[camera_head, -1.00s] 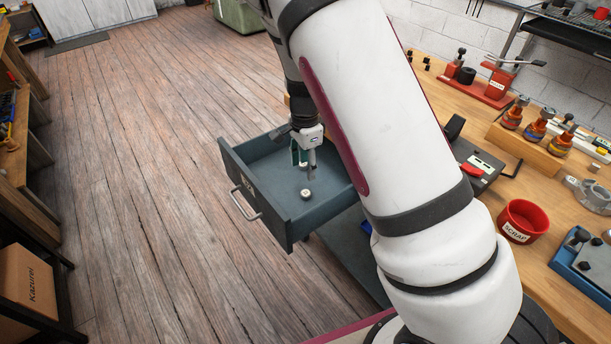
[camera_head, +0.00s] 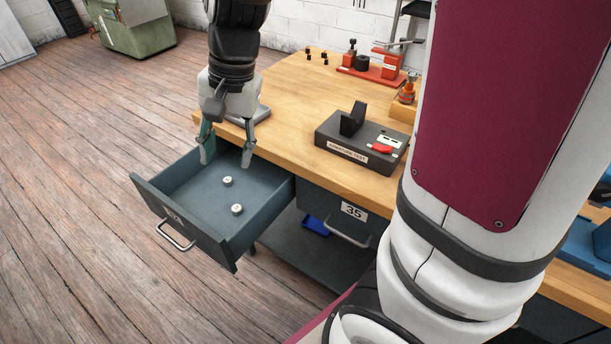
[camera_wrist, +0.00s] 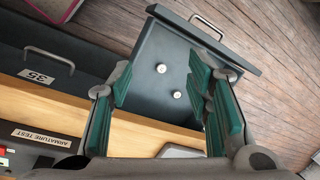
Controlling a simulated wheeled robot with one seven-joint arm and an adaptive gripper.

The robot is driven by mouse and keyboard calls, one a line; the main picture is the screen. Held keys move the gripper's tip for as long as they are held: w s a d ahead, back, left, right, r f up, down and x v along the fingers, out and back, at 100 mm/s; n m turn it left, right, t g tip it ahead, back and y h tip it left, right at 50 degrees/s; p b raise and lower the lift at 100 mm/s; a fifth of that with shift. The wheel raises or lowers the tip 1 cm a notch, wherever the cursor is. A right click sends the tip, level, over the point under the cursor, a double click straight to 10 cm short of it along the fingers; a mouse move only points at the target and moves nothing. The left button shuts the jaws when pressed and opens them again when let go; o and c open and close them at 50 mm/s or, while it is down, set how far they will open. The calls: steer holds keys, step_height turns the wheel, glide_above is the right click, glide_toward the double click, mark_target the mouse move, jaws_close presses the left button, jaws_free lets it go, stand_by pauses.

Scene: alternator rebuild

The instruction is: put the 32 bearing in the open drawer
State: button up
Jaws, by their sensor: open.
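The open drawer (camera_head: 254,225) is dark blue-grey and sticks out from under the bench; its front label is too small to read. Two small pale round bearings, one farther back (camera_head: 227,181) and one nearer (camera_head: 237,209), lie apart on its floor. Both also show in the wrist view, one at the upper left (camera_wrist: 162,69) and one at the lower right (camera_wrist: 178,94). I cannot read which is the 32 bearing. My gripper (camera_head: 228,157), with green pads, is open and empty above the drawer's back part, clear of both bearings.
A shut drawer (camera_head: 335,214) labelled 35 is right of the open one. On the wooden bench (camera_head: 285,118) stand a black armature test box (camera_head: 357,145) and a red fixture (camera_head: 375,70). A grey tray (camera_head: 262,112) lies behind my gripper. A blue bin (camera_head: 316,226) is below.

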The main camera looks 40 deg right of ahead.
steer(key=s+d+r+n+t+h, duration=0.1)
steer(key=s+r+n, duration=0.2)
steer(key=s, duration=0.6)
steer(key=s+d+r+n+t+h, duration=0.1)
steer(key=s+r+n, duration=0.2)
steer(key=s, duration=0.7)
steer(key=n, duration=0.2)
steer(key=shift+s+d+n, duration=0.15)
steer(key=shift+d+n, duration=0.15)
steer(key=shift+n, duration=0.1)
steer(key=shift+t, duration=0.6)
step_height(320, 180, up, 5)
steer(key=p, duration=0.4)
steer(key=shift+r, duration=0.1)
